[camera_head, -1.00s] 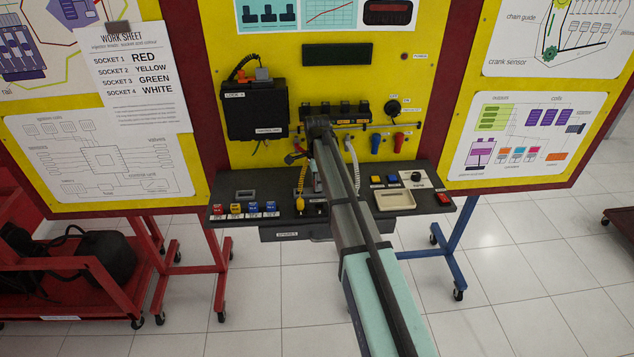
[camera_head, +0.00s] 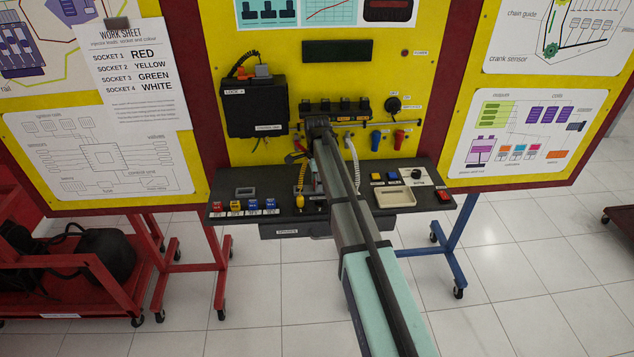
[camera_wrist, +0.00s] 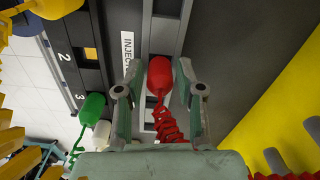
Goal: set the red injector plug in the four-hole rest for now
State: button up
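In the head view my forearm hides the plug and this strip.
A black block (camera_wrist: 75,60) marked 2 and 3 is beside the strip. A green plug (camera_wrist: 91,108), a white plug (camera_wrist: 102,132) and a yellow plug (camera_wrist: 55,7) are close by. Colour-marked switches (camera_head: 253,206) and a cream tray (camera_head: 394,197) flank the arm on the shelf.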

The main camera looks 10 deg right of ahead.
jog(key=shift+r, duration=0.15)
jog(key=shift+r+p, duration=1.35)
jog(key=shift+r, duration=1.3)
jog(key=shift+r+p, duration=0.55)
jog(key=shift+r, duration=0.6)
jog(key=o, duration=0.5)
jog(key=shift+o, duration=0.2)
notch_tip(320, 180, up, 12)
